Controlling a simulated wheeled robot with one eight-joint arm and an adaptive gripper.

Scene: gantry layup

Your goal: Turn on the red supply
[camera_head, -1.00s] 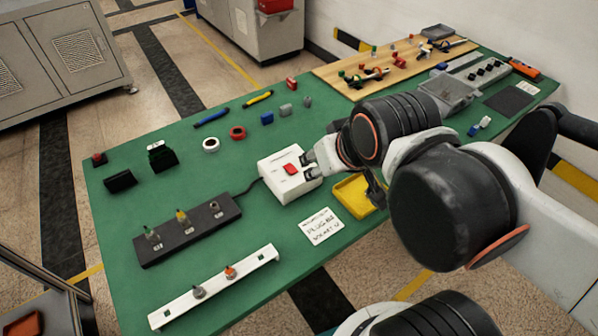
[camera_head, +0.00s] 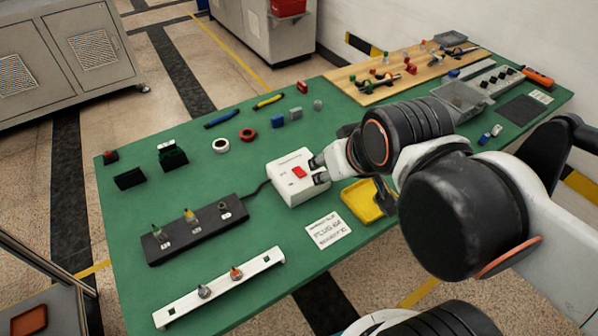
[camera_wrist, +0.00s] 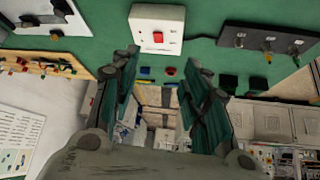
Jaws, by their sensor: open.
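The supply is a white box with a red rocker switch (camera_head: 299,172) on its top face, standing on the green table. Its white casing (camera_head: 291,196) has a dark cable running left to the black socket strip (camera_head: 190,232). My gripper (camera_head: 319,170) is open at the box's right side, close to the switch, with nothing between its fingers. I cannot tell whether a finger touches the box. In the wrist view the red switch (camera_wrist: 158,37) shows beyond and between the two spread fingers (camera_wrist: 160,75). Whether the switch is on cannot be told.
A yellow tray (camera_head: 362,203) and a printed card (camera_head: 328,231) lie in front and right of the box. A white rail (camera_head: 222,288) lies at the front left. Black and coloured small parts stand behind. A wooden board (camera_head: 375,90) with parts lies at the far right.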

